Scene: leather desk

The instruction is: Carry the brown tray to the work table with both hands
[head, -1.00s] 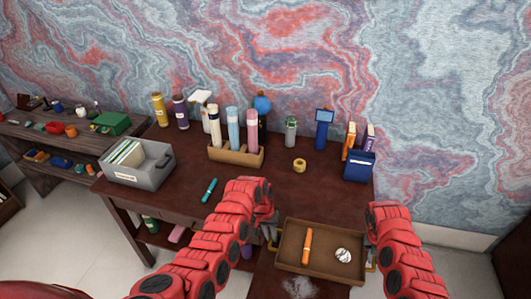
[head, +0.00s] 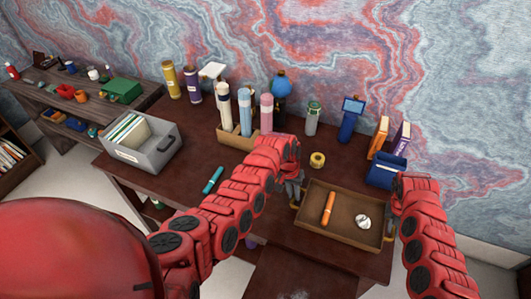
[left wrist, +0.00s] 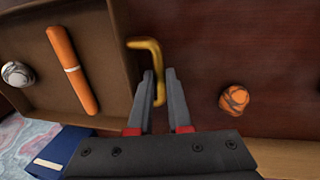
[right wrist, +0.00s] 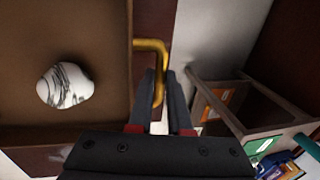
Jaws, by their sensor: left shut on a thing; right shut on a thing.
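The brown tray (head: 345,232) is held level between my two grippers, over the front right part of the dark red-brown work table (head: 250,232). An orange marker-like stick (head: 328,208) and a white, dark-veined ball (head: 363,221) lie in it. My left gripper (left wrist: 160,82) is shut on the yellow handle (left wrist: 146,45) at the tray's left end. My right gripper (right wrist: 159,82) is shut on the other yellow handle (right wrist: 151,45) at its right end. In the head view my right arm partly hides that handle. I cannot tell whether the tray's underside touches the table.
A yellow tape roll (head: 317,159) lies just beyond the tray. A blue box (head: 386,172) stands behind its right end. A bottle holder (head: 228,137), a grey file box (head: 140,145) and a teal pen (head: 213,180) are further left.

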